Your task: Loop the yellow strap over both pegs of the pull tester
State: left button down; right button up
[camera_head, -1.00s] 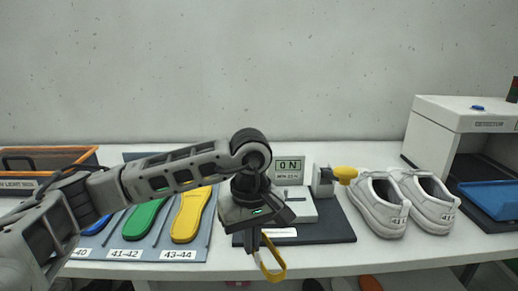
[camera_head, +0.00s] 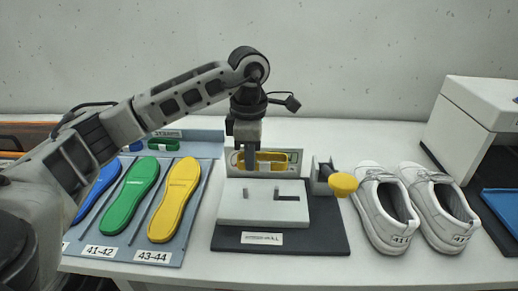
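The yellow strap (camera_head: 273,157) is a narrow loop held level from my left gripper (camera_head: 248,166). It extends to the right of the fingers, in front of the display at the tester's back. My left gripper points down and is shut on the strap's left part. The pull tester (camera_head: 262,210) has a white block on a dark base. A short grey peg (camera_head: 247,193) stands on the block's left part, and another peg (camera_head: 281,196) is by the dark slot at right. The strap appears above and behind both pegs, around neither. My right gripper is out of view.
A yellow knob (camera_head: 343,184) sticks out at the tester's right. White shoes (camera_head: 383,215) stand close to the right of it, with a white cabinet (camera_head: 478,115) beyond. Coloured insoles (camera_head: 174,200) lie on a grey rack at left.

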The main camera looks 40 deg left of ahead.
pick_arm(q)
jog(key=shift+s+f+b, duration=0.2)
jog(key=shift+f+b, duration=0.55)
jog(key=shift+f, duration=0.3)
jog(key=shift+s+f+b, duration=0.15)
jog(key=shift+f+b, duration=0.6)
jog(key=shift+f, duration=0.25)
jog(key=shift+f+b, duration=0.65)
jog(key=shift+f, duration=0.25)
jog(key=shift+f+b, duration=0.65)
jog(key=shift+f, duration=0.25)
jog(key=shift+f+b, duration=0.6)
jog(key=shift+f, duration=0.2)
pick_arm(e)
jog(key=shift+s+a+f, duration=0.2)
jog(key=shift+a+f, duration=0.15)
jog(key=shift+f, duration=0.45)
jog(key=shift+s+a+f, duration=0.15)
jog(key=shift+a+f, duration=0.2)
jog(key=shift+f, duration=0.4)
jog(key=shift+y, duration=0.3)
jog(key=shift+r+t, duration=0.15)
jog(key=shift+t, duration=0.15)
